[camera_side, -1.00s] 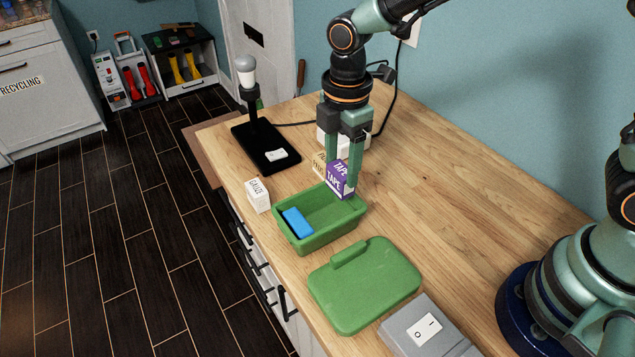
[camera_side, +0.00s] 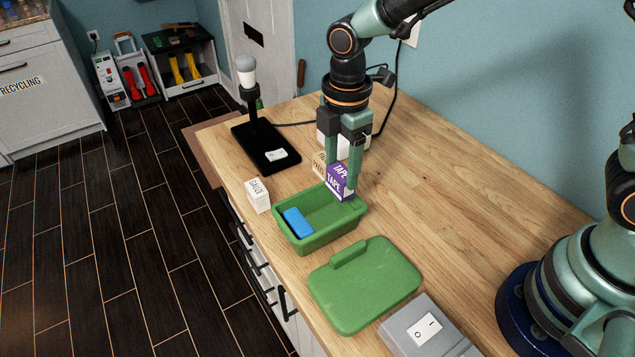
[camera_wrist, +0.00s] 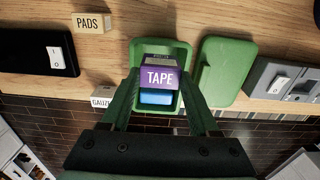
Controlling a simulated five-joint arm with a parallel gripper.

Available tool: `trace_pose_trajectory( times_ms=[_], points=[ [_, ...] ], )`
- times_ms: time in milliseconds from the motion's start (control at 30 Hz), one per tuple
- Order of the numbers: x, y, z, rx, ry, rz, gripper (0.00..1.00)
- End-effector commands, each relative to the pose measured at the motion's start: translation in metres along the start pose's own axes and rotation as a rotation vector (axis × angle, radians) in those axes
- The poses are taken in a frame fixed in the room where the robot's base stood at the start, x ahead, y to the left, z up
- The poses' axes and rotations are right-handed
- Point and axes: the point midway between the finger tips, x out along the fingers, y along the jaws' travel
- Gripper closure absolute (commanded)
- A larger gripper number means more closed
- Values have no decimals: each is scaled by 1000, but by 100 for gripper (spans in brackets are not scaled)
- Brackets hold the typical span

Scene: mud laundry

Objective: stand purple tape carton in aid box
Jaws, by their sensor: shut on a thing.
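The purple tape carton (camera_side: 340,182), with a white TAPE label, is held between the fingers of my gripper (camera_side: 343,190). It is upright over the far right end of the open green aid box (camera_side: 293,242). In the wrist view the carton (camera_wrist: 159,77) covers the middle of the aid box (camera_wrist: 185,54), between my two fingers (camera_wrist: 160,95). A blue block (camera_side: 298,222) lies in the near left part of the box. The side view does not clearly show whether the carton's base touches the box floor.
A white gauze carton (camera_side: 258,195) stands left of the box, and a pads carton (camera_wrist: 92,22) stands behind it. The green lid (camera_side: 365,285) lies in front.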

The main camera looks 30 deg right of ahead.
Motion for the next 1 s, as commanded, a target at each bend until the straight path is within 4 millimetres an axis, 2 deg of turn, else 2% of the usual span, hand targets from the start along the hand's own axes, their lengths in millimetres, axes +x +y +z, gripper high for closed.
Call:
trace_pose_trajectory(
  times_ms=[367, 1000],
  points=[
    [2, 0, 0, 0, 0, -1, 72],
    [19, 0, 0, 0, 0, 0, 72]
  ],
)
